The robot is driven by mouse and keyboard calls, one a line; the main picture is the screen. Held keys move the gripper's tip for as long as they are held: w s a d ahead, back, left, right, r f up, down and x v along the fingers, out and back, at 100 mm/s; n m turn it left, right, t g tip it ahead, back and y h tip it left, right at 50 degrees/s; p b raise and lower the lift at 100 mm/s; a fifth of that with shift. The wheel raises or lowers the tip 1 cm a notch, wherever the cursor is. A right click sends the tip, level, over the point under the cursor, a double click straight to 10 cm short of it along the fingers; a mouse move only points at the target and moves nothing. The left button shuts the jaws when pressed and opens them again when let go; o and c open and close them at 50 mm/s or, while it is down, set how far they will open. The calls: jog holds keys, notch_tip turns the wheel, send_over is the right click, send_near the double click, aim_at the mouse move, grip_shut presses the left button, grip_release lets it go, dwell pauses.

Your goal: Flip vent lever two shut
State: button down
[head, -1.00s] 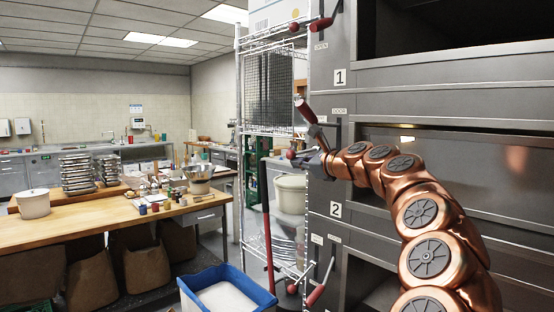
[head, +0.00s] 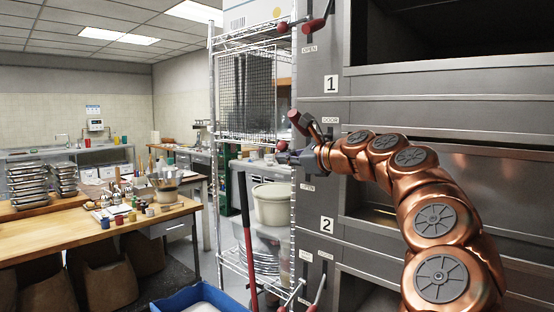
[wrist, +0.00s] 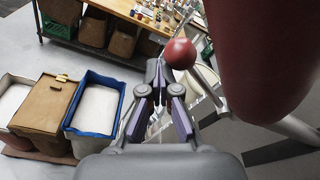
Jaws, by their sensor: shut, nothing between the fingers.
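On the oven's steel side panel, a vent lever with a red ball knob (head: 282,146) stands out between plate 1 and plate 2 (head: 327,225). Its knob sits well above the "OPEN" label (head: 307,188). A door lever with a thick dark-red grip (head: 300,122) is close beside it. My gripper (head: 290,157) is shut and empty, just under the ball knob. In the wrist view the ball (wrist: 180,53) is right at my fingertips (wrist: 158,65), not between them; I cannot tell whether they touch. The large red grip (wrist: 262,50) is at the right. The vent lever's shaft is mostly hidden.
Similar levers sit above (head: 318,22) and below (head: 319,292). A wire rack (head: 213,150) with a white tub (head: 272,203) stands left of the panel. A blue bin (wrist: 95,103) is on the floor. A wooden worktable (head: 100,235) is farther left.

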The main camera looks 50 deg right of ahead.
jog(key=shift+s+d+r, duration=0.15)
jog(key=shift+s+r, duration=0.1)
jog(key=shift+r, duration=0.45)
notch_tip(320, 180, down, 5)
jog(key=w+a+b, duration=0.1)
jog(key=b, duration=0.2)
jog(key=d+b+v, duration=0.1)
jog(key=b+v, duration=0.1)
jog(key=v, duration=0.7)
jog(key=shift+s, duration=0.4)
jog(key=shift+w+a, duration=0.1)
jog(key=shift+a, duration=0.1)
